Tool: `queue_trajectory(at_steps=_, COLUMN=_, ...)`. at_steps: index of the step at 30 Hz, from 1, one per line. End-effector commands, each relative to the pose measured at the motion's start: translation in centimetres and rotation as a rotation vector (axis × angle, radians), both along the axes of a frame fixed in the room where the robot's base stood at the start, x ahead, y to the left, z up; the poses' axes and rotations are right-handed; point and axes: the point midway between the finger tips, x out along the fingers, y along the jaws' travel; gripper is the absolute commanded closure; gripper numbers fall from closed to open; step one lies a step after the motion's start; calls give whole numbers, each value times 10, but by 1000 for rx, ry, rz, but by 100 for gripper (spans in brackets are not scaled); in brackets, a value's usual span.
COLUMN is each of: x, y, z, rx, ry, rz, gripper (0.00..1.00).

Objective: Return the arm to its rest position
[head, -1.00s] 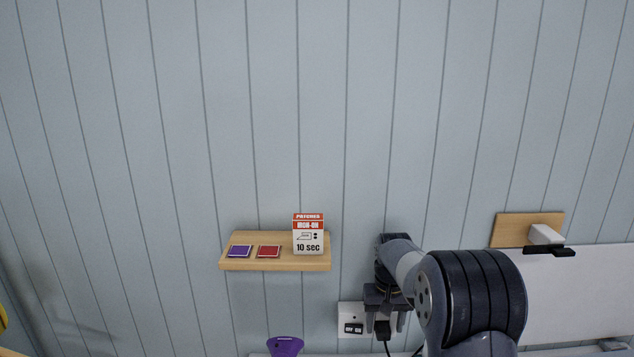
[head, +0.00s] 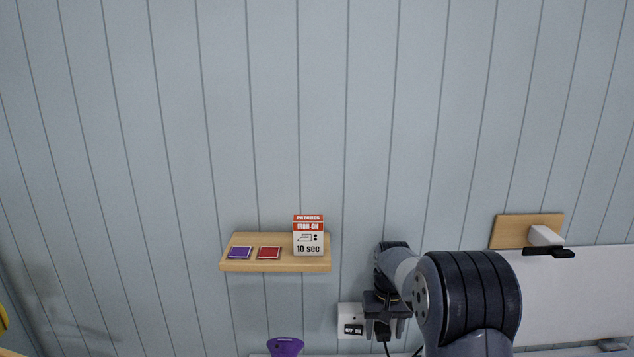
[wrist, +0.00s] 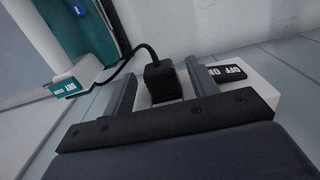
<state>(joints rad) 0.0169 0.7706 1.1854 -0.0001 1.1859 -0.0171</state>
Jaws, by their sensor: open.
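My gripper (head: 385,326) is in front of the wall, low in the head view, beside the white wall socket (head: 351,319) with its OFF/ON switch. In the wrist view my gripper (wrist: 161,76) is open, one finger on each side of a black plug (wrist: 161,84). A gap shows on both sides of the plug. A black cord runs from the plug to the left. The socket plate and switch (wrist: 227,72) show just right of the right finger. My arm bends up and back at the lower right of the head view.
A wooden shelf (head: 275,266) left of my arm holds a purple patch, a red patch and an iron-on box (head: 308,236). A purple object (head: 285,346) is below it. At right are a wooden board (head: 512,231) and a white panel (head: 585,290). The upper wall is clear.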

Motion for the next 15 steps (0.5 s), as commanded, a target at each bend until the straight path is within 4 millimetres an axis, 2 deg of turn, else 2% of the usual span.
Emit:
queue_trajectory(at_steps=4, x=-21, y=0, z=-3, rx=0, ry=-2, rz=0, gripper=45)
queue_trajectory(at_steps=8, x=-29, y=0, z=-4, rx=0, ry=-3, rz=0, gripper=45)
queue_trajectory(at_steps=15, x=-60, y=0, z=-2, rx=0, ry=-2, rz=0, gripper=45)
